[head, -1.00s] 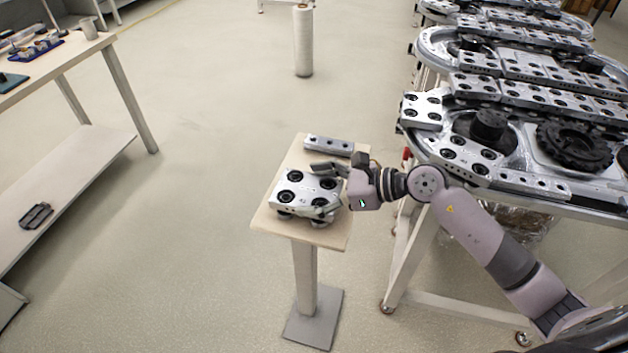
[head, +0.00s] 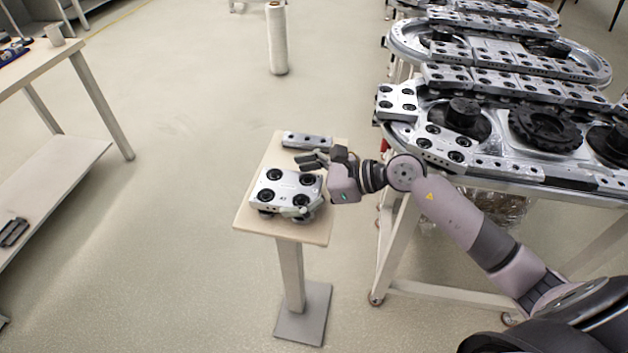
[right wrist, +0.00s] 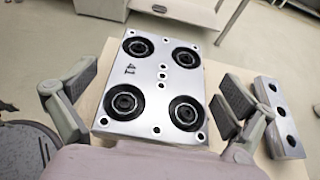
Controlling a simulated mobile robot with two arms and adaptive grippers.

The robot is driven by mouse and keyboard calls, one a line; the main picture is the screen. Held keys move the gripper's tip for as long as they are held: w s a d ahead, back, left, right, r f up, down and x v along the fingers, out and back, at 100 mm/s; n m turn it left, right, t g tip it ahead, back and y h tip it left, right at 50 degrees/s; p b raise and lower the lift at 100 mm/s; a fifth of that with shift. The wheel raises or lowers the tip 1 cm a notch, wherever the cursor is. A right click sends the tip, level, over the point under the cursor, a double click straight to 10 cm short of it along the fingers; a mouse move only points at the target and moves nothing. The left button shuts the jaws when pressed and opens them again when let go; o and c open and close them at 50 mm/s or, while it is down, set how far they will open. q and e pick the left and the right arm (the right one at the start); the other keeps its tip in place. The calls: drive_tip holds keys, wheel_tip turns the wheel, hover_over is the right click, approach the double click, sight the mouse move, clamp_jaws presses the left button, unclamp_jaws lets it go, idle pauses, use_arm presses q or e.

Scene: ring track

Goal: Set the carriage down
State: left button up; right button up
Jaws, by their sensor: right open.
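The carriage (head: 287,188), a silver plate with black round wheels and a "41" marking, rests on the small wooden-topped stand (head: 318,228). It fills the middle of the right wrist view (right wrist: 150,85). My right gripper (head: 306,186) is open at the carriage's right end. Its two fingers (right wrist: 155,95) lie on either side of the plate, with visible gaps in the right wrist view. My left gripper is not in view.
A narrow silver block with holes (head: 306,140) lies at the stand's back edge, near one finger. The ring track (head: 480,165) on its frame stands right. A workbench (head: 40,65) is at left. A white roll (head: 277,40) stands on open floor behind.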

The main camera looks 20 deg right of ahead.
drive_tip(key=b+v, duration=0.2)
drive_tip(key=v, duration=0.9)
drive_tip(key=shift+s+d+r, duration=0.15)
drive_tip(key=shift+s+d, duration=0.05)
drive_tip(key=shift+d, duration=0.1)
